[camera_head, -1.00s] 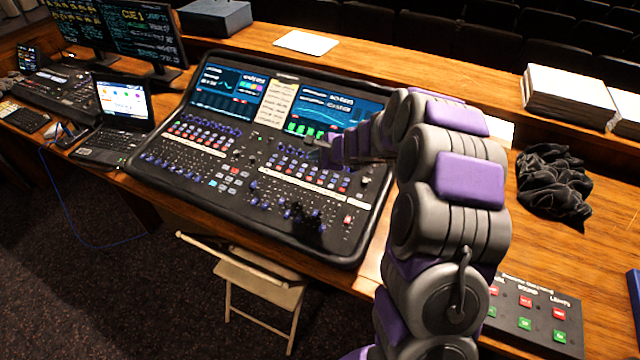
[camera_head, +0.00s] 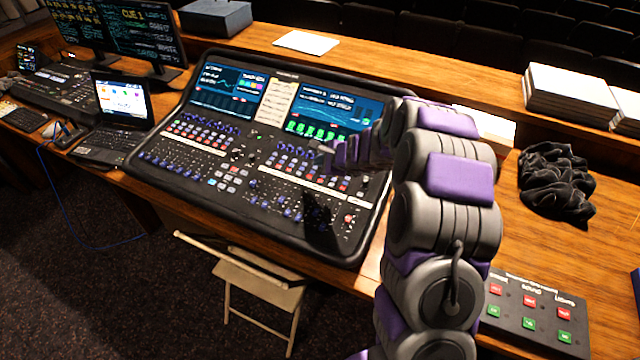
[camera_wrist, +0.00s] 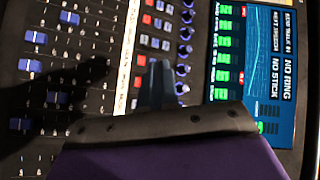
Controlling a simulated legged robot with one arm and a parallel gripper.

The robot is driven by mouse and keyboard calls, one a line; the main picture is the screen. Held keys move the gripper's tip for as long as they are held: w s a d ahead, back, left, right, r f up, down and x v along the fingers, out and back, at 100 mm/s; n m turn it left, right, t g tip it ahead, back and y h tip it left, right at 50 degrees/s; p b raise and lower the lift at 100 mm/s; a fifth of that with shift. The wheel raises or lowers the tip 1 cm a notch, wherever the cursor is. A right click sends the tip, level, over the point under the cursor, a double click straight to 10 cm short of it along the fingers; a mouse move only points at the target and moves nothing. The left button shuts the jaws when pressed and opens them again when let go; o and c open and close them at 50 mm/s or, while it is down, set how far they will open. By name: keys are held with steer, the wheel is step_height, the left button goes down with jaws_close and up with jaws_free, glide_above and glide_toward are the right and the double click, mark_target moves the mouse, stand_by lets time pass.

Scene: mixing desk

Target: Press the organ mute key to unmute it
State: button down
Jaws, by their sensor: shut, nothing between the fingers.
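The mixing desk (camera_head: 215,185) lies on the wooden table, with faders, knobs, small lit keys and two screens. My gripper (camera_head: 328,150) is over its right half, just below the right screen (camera_head: 335,112). In the wrist view my gripper (camera_wrist: 163,82) is shut and empty, its fingers pointing at the rows of small keys (camera_wrist: 147,42) beside a column of blue knobs (camera_wrist: 183,50). A white label strip (camera_wrist: 127,65) runs alongside the keys. Its writing is too small to read, so I cannot tell which key is the organ mute. The fingers hide some keys; contact cannot be told.
A laptop (camera_head: 122,98) and monitors stand left of the desk. A button box (camera_head: 530,312), a black cloth (camera_head: 555,180) and a stack of paper (camera_head: 568,95) lie to the right. A folding chair (camera_head: 260,285) stands in front.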

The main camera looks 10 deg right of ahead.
steer(key=shift+w+d+f+b, duration=0.15)
steer(key=shift+f+b, duration=0.85)
steer(key=shift+f, duration=0.55)
steer(key=shift+w+d+f+b, duration=0.1)
steer(key=shift+f+b, duration=0.9)
steer(key=shift+f, duration=0.5)
steer(key=shift+f+b, duration=0.35)
steer(key=shift+b, duration=0.1)
steer(key=shift+f, duration=0.25)
steer(key=shift+r, duration=0.2)
steer(key=shift+r+p, duration=0.3)
steer(key=shift+r, duration=0.25)
steer(key=r+p, duration=0.2)
steer(key=r, duration=0.1)
steer(key=r+p, duration=0.1)
steer(key=r, duration=0.1)
steer(key=shift+s+a+p, duration=0.2)
steer(key=shift+s+p, duration=0.05)
steer(key=shift+p, duration=0.15)
